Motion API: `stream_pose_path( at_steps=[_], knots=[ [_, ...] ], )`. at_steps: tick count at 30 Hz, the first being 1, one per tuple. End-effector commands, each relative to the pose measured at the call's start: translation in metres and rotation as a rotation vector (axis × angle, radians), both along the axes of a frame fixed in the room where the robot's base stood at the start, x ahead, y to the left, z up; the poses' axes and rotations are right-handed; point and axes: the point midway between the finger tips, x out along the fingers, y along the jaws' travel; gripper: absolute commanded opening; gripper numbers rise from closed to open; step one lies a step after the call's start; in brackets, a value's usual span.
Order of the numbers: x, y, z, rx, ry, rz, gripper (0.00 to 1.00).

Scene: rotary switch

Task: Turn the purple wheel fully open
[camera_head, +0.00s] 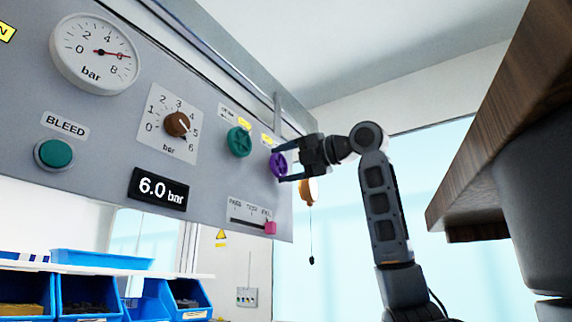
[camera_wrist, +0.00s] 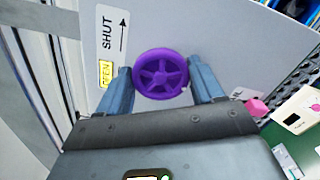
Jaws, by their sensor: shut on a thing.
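The purple wheel (camera_head: 278,165) is mounted near the right end of the grey panel (camera_head: 215,95). In the wrist view the purple wheel (camera_wrist: 161,74) shows its spokes and hub, face on. My gripper (camera_head: 284,163) reaches it from the right in the head view. Its two fingers (camera_wrist: 160,85) lie on either side of the wheel's rim, and the gripper is shut on the wheel. A label (camera_wrist: 115,40) beside the wheel reads SHUT with an arrow, with a yellow OPEN tag (camera_wrist: 106,73) at its other end.
A teal wheel (camera_head: 239,141) sits just left of the purple one. A slider with a pink knob (camera_head: 270,227) is below. An orange part (camera_head: 309,191) hangs behind my gripper. A wooden worktop edge (camera_head: 500,130) is at the right. Blue bins (camera_head: 85,293) stand lower left.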

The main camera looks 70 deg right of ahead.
Motion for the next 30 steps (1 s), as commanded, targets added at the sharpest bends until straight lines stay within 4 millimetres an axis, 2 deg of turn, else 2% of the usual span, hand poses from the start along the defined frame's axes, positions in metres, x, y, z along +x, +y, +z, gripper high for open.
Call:
stream_pose_path(
  at_steps=[12, 26, 27, 30],
  knots=[
    [0.0004, 0.0001, -0.0024, -0.142, 0.042, 0.001, 0.36],
    [0.0006, 0.0003, -0.0026, -0.154, 0.046, 0.001, 0.36],
    [0.0006, 0.0002, -0.0027, -0.154, 0.046, 0.001, 0.69],
    [0.0006, 0.0003, -0.0022, -0.153, 0.044, 0.001, 0.78]
  ],
)
